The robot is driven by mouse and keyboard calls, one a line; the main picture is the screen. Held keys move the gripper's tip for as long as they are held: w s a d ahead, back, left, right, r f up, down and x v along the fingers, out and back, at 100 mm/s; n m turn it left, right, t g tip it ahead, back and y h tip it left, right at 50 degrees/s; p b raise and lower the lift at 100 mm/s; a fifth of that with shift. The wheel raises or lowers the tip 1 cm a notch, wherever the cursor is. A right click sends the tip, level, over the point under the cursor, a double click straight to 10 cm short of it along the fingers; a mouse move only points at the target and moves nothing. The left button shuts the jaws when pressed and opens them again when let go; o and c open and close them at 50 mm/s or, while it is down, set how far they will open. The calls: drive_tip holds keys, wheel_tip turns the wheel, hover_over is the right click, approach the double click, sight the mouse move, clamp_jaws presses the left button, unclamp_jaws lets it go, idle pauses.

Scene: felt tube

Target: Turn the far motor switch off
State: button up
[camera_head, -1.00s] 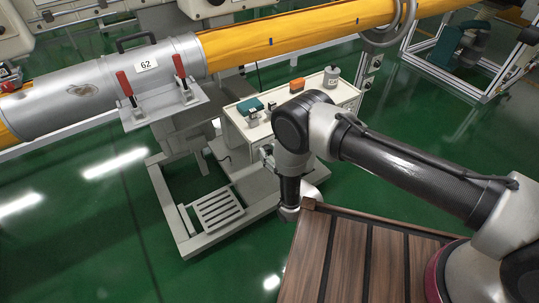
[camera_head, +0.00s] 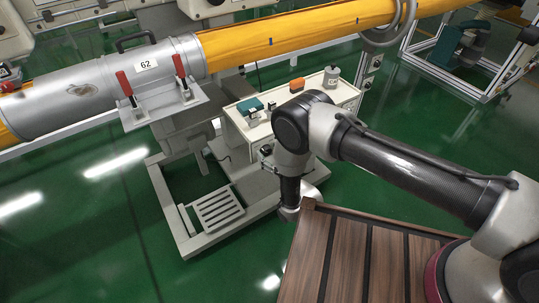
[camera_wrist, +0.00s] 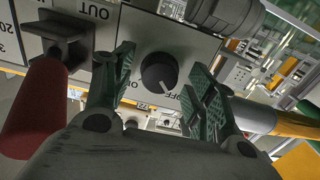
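A round black switch knob (camera_wrist: 158,72) with a white pointer line sits on a light panel (camera_wrist: 150,25) in the wrist view. The pointer aims toward the lower right of the picture. My gripper (camera_wrist: 160,76) is open, with one green-padded finger on each side of the knob. I cannot tell whether the pads touch it.
A red handle (camera_wrist: 38,110) on a dark bracket is close at the left of my gripper in the wrist view. A silver tube (camera_head: 75,95) with red clamps and a yellow felt roll (camera_head: 300,36) spans the back. Green floor lies open at left.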

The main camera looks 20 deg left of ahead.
drive_tip(key=shift+r, duration=0.1)
wheel_tip(320, 180, up, 10)
drive_tip(key=shift+f, duration=0.1)
idle(0.4)
idle(0.4)
